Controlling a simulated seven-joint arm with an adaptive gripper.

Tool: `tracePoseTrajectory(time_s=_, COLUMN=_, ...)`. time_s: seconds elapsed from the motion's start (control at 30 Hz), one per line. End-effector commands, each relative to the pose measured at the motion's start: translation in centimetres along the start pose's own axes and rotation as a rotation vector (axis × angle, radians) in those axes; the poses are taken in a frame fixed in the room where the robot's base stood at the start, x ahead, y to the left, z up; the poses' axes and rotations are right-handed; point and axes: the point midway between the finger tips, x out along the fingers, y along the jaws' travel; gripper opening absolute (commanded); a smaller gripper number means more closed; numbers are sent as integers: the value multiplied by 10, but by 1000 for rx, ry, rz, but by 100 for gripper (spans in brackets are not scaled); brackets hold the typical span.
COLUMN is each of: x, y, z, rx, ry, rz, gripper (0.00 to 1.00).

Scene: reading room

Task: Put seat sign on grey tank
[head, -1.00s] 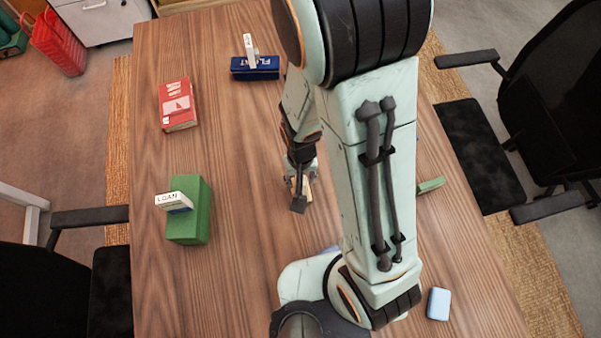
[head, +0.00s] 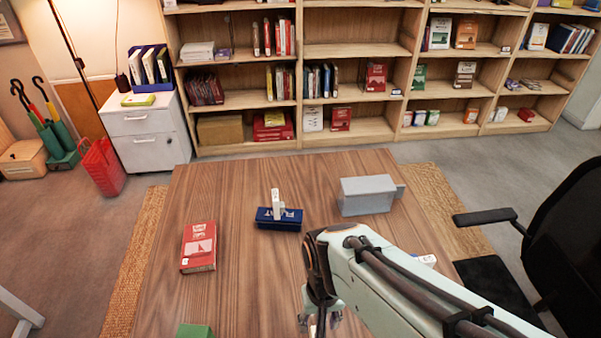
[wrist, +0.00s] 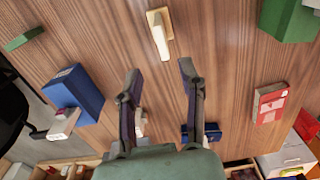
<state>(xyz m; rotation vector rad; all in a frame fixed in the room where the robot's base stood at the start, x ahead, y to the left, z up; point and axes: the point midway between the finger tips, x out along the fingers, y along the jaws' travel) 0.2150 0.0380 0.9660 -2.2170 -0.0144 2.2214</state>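A small cream sign (wrist: 160,37) on a flat wooden base stands on the table in the wrist view. It is probably the seat sign; I cannot read any lettering. My gripper (wrist: 160,72) is open and empty, its fingers wide apart, with the sign just beyond the fingertips. In the head view my gripper (head: 320,322) is at the bottom edge, partly cut off. The grey tank (head: 367,195) is a grey box with a small knob on its right end. It stands at the table's far right, its visible top bare.
A navy block (head: 279,220) with a white sign on top stands left of the tank. A red book (head: 198,247) and a green box (wrist: 288,18) are on the table's left side. A blue box (wrist: 78,92) stands on the right. Bare wood lies between them.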

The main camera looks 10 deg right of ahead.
Motion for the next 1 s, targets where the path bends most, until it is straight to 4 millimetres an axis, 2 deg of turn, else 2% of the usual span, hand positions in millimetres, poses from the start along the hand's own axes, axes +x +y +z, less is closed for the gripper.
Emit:
tracePoseTrajectory(time_s=0.1, x=-25, y=8, z=24, rx=-18, ry=7, rz=-32, gripper=38)
tracePoseTrajectory(time_s=0.27, x=-48, y=18, z=67, rx=-70, ry=4, rz=-56, gripper=38)
tracePoseTrajectory(time_s=0.3, x=-51, y=20, z=75, rx=-80, ry=2, rz=-57, gripper=45)
tracePoseTrajectory(time_s=0.37, x=-54, y=21, z=84, rx=-93, ry=0, rz=-58, gripper=63)
tracePoseTrajectory(time_s=0.4, x=-55, y=21, z=87, rx=-98, ry=-2, rz=-57, gripper=76)
tracePoseTrajectory(time_s=0.43, x=-55, y=21, z=89, rx=-100, ry=-4, rz=-57, gripper=85)
tracePoseTrajectory(time_s=0.47, x=-55, y=21, z=90, rx=-102, ry=-5, rz=-57, gripper=87)
tracePoseTrajectory(time_s=0.83, x=-55, y=21, z=89, rx=-93, ry=-6, rz=-57, gripper=87)
tracePoseTrajectory(time_s=1.0, x=-56, y=17, z=85, rx=43, ry=11, rz=-70, gripper=87)
